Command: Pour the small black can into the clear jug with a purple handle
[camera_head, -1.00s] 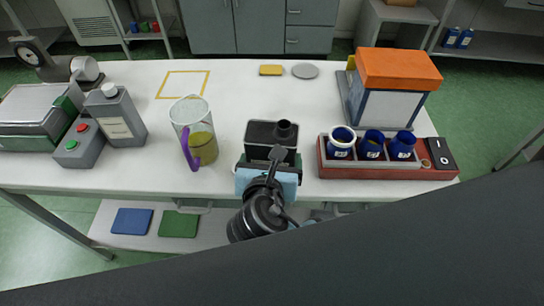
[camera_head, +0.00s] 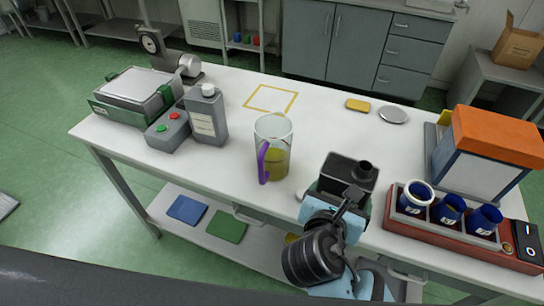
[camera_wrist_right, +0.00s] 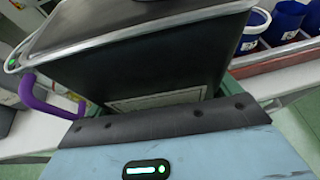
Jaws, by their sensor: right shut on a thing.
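The small black can (camera_head: 345,172), with a short round spout on top, is in my right gripper (camera_head: 328,198), just right of the jug and near the table's front edge. It looks roughly upright. In the right wrist view the can (camera_wrist_right: 150,62) fills the upper middle, in front of the gripper's dark edge. The clear jug (camera_head: 273,135) stands on the table with yellow-green liquid in its lower part. Its purple handle (camera_head: 262,162) faces the front and also shows at the left of the right wrist view (camera_wrist_right: 42,100). My left gripper is not in view.
A red rack (camera_head: 460,247) with several blue cups stands to the right, beside an orange-topped box (camera_head: 490,150). A grey bottle (camera_head: 206,115) and a button box (camera_head: 168,131) stand left of the jug. A yellow outlined square (camera_head: 270,98) behind the jug is empty.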

